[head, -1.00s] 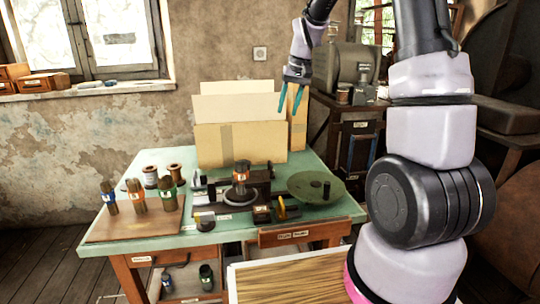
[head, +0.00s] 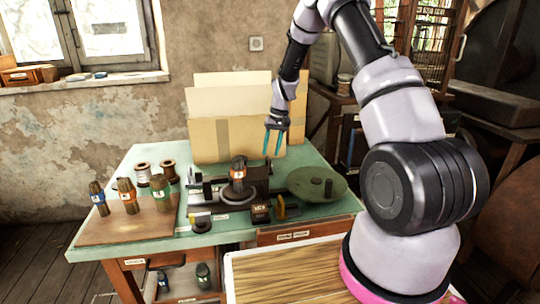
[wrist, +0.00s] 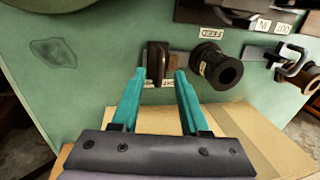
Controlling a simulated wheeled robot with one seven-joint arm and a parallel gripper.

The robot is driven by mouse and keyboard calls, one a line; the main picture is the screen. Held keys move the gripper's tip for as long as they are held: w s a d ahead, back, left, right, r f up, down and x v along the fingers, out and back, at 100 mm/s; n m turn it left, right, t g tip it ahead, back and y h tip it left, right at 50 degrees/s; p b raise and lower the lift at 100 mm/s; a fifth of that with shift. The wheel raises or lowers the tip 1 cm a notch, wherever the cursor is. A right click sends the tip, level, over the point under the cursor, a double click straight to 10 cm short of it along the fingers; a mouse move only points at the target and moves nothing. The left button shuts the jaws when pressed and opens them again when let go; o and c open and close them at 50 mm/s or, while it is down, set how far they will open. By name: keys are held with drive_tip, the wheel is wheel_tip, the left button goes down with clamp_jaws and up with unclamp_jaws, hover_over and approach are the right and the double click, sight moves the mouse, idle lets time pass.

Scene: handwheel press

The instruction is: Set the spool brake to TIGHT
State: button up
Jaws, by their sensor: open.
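My gripper (head: 272,152) is open and empty, with teal fingers pointing down, above the back of the green table in front of the cardboard. In the wrist view its fingertips (wrist: 160,76) frame a dark brown upright block or lever (wrist: 157,62) on a plate; I see no contact.
Cardboard (head: 225,138) stands at the back. A bent handle (wrist: 296,65) is at right.

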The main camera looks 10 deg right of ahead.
drive_tip(key=shift+a+f, duration=0.25)
drive_tip(key=shift+f, duration=1)
clamp_jaws()
idle(0.5)
